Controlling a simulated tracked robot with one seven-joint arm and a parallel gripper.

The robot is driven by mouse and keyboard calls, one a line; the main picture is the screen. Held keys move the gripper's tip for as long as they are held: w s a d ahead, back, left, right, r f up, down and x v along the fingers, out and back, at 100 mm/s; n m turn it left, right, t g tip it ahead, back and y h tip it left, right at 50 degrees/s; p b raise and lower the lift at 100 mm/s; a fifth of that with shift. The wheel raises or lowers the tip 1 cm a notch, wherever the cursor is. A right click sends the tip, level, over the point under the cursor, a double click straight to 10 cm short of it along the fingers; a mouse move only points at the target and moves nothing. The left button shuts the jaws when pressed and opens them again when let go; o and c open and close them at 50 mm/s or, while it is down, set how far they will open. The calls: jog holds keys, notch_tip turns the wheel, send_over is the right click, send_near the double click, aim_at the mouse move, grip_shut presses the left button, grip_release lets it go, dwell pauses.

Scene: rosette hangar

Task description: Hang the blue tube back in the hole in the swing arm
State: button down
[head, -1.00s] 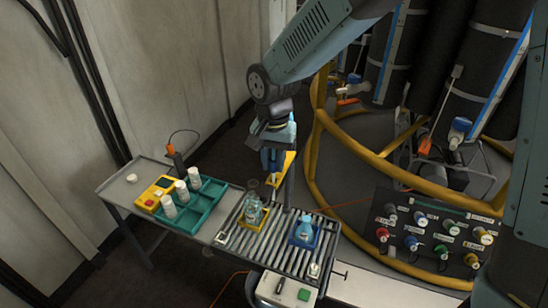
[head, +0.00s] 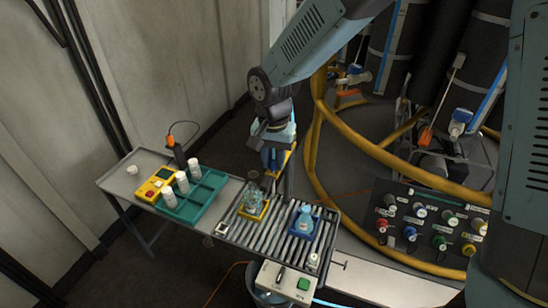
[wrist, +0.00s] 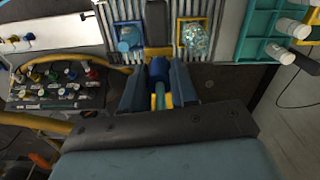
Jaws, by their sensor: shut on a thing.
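My gripper (head: 272,158) hangs pointing down at the back edge of the roller conveyor. In the wrist view its two fingers (wrist: 159,88) are shut on the blue tube (wrist: 159,70), whose dark blue end shows between them. The yellow swing arm (head: 286,163) shows just beside and behind the fingers in the head view. Its hole is hidden by my gripper. I cannot tell whether the tube is in the hole or just above or beside it. The tube is mostly hidden in the head view.
The roller conveyor (head: 268,248) carries a clear flask (head: 252,197) in a yellow holder and a blue bottle (head: 304,218) in a blue holder. A teal rack (head: 206,196) with white bottles stands left. A yellow ring rail (head: 385,153) and a valve panel (head: 428,222) are at right.

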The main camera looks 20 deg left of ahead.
jog(key=shift+f, duration=0.3)
dwell(0.5)
jog(key=shift+c, duration=1.2)
grip_release()
jog(key=shift+r, duration=3)
